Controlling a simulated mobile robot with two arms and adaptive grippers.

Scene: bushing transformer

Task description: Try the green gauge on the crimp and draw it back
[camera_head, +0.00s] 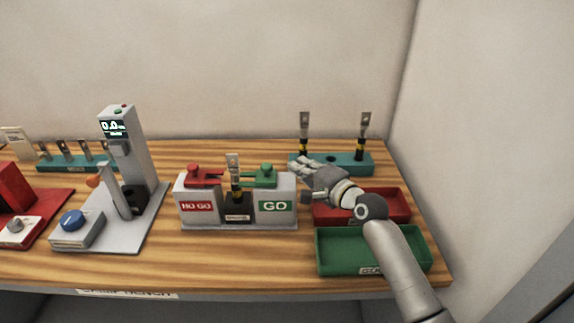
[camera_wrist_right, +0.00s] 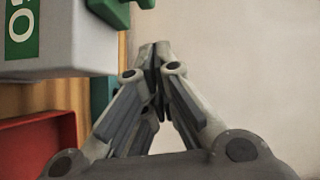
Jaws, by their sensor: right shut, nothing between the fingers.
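The green gauge (camera_head: 265,175) sits on top of the grey GO block (camera_head: 277,205), right of the crimp (camera_head: 235,177). The crimp is an upright metal lug with a black and yellow sleeve, standing in a black holder (camera_head: 237,206) between the two blocks. A red gauge (camera_head: 203,178) sits on the NO GO block at left. My right gripper (camera_head: 303,170) is shut and empty, to the right of the green gauge and apart from it. In the right wrist view the closed fingertips (camera_wrist_right: 154,50) are below part of the green gauge (camera_wrist_right: 112,12). My left gripper is out of view.
A teal rack (camera_head: 350,164) with two upright lugs stands behind my right gripper. A red tray (camera_head: 390,206) and a green tray (camera_head: 375,250) lie at right, near my arm. A grey tester (camera_head: 123,150) with a display stands at left. Bare wood lies in front of the gauge blocks.

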